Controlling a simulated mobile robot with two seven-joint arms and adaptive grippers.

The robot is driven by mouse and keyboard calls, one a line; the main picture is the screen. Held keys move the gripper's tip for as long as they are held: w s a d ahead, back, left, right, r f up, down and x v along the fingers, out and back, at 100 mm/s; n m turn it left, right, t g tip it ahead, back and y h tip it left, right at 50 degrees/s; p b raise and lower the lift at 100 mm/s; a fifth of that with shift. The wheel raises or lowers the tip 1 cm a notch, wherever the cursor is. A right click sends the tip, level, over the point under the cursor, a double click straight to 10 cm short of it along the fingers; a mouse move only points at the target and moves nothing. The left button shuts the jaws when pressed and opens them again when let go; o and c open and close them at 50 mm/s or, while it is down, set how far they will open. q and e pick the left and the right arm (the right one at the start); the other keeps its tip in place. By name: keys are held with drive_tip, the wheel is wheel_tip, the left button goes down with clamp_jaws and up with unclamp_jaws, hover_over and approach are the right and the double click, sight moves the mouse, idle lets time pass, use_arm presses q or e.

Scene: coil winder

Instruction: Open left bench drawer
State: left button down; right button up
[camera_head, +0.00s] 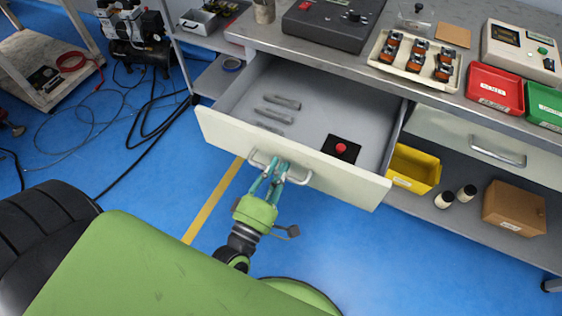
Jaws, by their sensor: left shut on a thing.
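The left bench drawer (215,128) is pulled well out from under the bench top. Its inside shows several grey metal bars and a black plate with a red button (341,148). My left gripper (279,171) is at the middle of the drawer front, shut on the silver drawer handle (299,179). The gripper's fingers hide part of the handle. My right gripper is not in view.
The grey bench top (262,35) carries a dark winder box (333,22), a tray of coils (380,60), a red bin (495,89) and a green bin (546,104). A second, closed drawer (440,130) is at right. A yellow bin (414,169) and cardboard box (514,207) stand on the lower shelf. Blue floor is clear in front.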

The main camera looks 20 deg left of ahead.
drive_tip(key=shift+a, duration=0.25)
use_arm(q)
drive_tip(key=c, duration=1.3)
unclamp_jaws()
drive_tip(key=shift+o, duration=0.7)
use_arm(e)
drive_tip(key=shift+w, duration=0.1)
use_arm(q)
drive_tip(key=shift+s, duration=0.1)
drive_tip(key=s+f, duration=0.2)
drive_tip(key=s, duration=0.9)
drive_tip(key=shift+s+a, duration=0.2)
drive_tip(key=shift+s, duration=0.2)
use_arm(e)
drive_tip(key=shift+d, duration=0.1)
use_arm(q)
drive_tip(key=shift+f, duration=0.2)
